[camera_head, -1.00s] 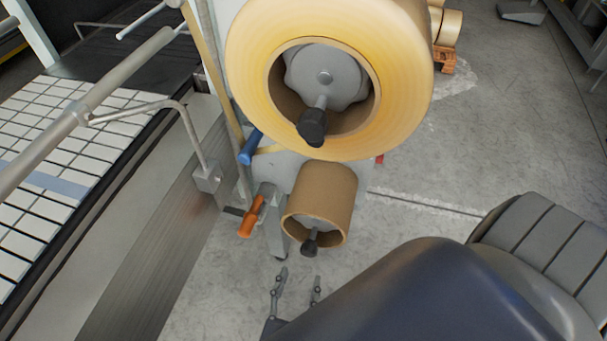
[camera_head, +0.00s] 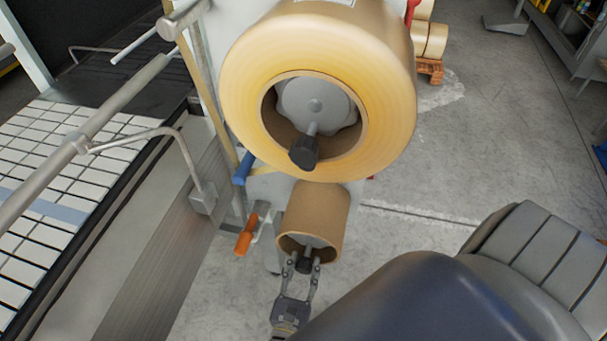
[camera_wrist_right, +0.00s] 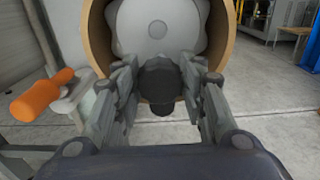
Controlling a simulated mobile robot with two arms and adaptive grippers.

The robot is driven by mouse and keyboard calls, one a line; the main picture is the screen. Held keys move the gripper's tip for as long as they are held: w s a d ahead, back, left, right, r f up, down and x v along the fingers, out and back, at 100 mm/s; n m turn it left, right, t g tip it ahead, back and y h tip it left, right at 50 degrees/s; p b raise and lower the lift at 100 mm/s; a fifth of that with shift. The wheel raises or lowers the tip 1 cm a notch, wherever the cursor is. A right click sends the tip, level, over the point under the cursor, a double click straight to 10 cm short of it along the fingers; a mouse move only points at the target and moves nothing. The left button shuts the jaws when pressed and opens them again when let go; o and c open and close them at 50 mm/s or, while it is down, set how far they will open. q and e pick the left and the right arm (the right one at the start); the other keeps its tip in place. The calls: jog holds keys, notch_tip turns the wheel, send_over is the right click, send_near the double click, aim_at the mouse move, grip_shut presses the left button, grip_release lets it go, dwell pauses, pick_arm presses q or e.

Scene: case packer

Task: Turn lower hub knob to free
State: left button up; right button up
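The lower hub is a grey lobed disc inside a brown cardboard core (camera_head: 317,213), below the big tape roll. Its black knob (camera_head: 304,265) sticks out at the front. My right gripper (camera_head: 302,270) is at the core's mouth with one finger on each side of the knob. In the right wrist view the hub (camera_wrist_right: 158,28) fills the core's opening and the black knob (camera_wrist_right: 160,85) sits between the open fingers (camera_wrist_right: 163,88). Gaps seem to show between the knob and the fingers. My left gripper is not in view.
Above is the big yellow tape roll (camera_head: 236,110) with its own black knob (camera_head: 304,152). An orange handle (camera_head: 244,240) is just left of the core, and a blue handle (camera_head: 243,168) is above that. A tiled conveyor (camera_head: 60,190) runs along the left. Grey floor lies to the right.

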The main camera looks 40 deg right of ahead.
jog(key=c, duration=0.4)
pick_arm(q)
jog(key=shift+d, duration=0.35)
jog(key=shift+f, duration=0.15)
pick_arm(e)
jog(key=shift+m, duration=0.4)
jog(key=m+b, duration=0.2)
jog(key=m, duration=0.1)
jog(key=shift+m, duration=0.3)
jog(key=m+b, duration=0.2)
jog(key=m, duration=0.2)
jog(key=shift+w+m, duration=0.1)
jog(key=shift+m, duration=0.2)
jog(key=m+b, duration=0.3)
jog(key=m, duration=0.2)
jog(key=shift+b, duration=0.4)
pick_arm(q)
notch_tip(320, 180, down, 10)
jog(key=b, duration=0.2)
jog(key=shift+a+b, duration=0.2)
jog(key=shift+b, duration=0.1)
pick_arm(e)
jog(key=shift+r+m, duration=0.15)
jog(key=shift+m, duration=1.85)
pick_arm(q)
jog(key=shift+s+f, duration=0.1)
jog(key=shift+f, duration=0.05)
